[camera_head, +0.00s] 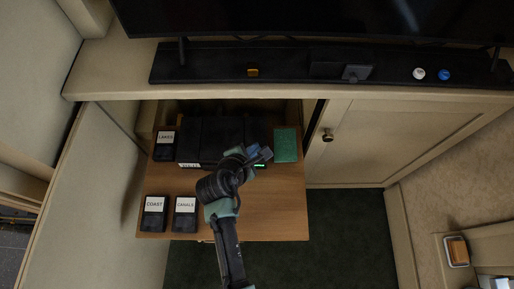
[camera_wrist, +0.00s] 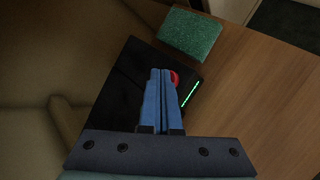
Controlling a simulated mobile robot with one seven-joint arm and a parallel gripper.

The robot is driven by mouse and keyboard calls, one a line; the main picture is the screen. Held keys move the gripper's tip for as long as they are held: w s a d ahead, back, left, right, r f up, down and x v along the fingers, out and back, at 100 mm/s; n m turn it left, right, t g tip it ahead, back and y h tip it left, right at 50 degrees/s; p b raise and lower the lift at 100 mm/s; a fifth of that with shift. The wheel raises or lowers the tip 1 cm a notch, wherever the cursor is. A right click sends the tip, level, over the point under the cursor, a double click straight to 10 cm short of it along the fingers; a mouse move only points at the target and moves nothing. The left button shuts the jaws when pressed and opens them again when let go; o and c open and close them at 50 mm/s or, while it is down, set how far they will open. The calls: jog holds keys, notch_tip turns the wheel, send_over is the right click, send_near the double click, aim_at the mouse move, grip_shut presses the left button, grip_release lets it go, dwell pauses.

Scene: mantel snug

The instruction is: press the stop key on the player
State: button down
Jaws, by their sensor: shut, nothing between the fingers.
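The player is a black box (camera_head: 222,130) on a pull-out wooden shelf, partly hidden by my arm in the head view. In the wrist view its black top (camera_wrist: 126,84) shows, with a lit green strip (camera_wrist: 190,94) along one edge. A red key (camera_wrist: 175,77) shows just beside my fingertips, partly covered by them. I cannot tell whether the fingers touch it. My gripper (camera_wrist: 160,72) has blue fingers, shut and empty, over the player. In the head view my gripper (camera_head: 262,154) is at the player's right front.
A green pad (camera_head: 286,145) lies right of the player; it also shows in the wrist view (camera_wrist: 190,35). Cases labelled LAKES (camera_head: 165,145), COAST (camera_head: 154,214) and CANALS (camera_head: 185,214) lie on the wooden shelf (camera_head: 268,215). A mantel ledge (camera_head: 115,70) overhangs behind. The shelf's right front is clear.

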dwell(0.4)
jog(key=shift+r+p, duration=0.8)
jog(key=shift+p, duration=0.3)
notch_tip(320, 180, up, 5)
jog(key=p, duration=0.5)
jog(key=shift+p, duration=0.3)
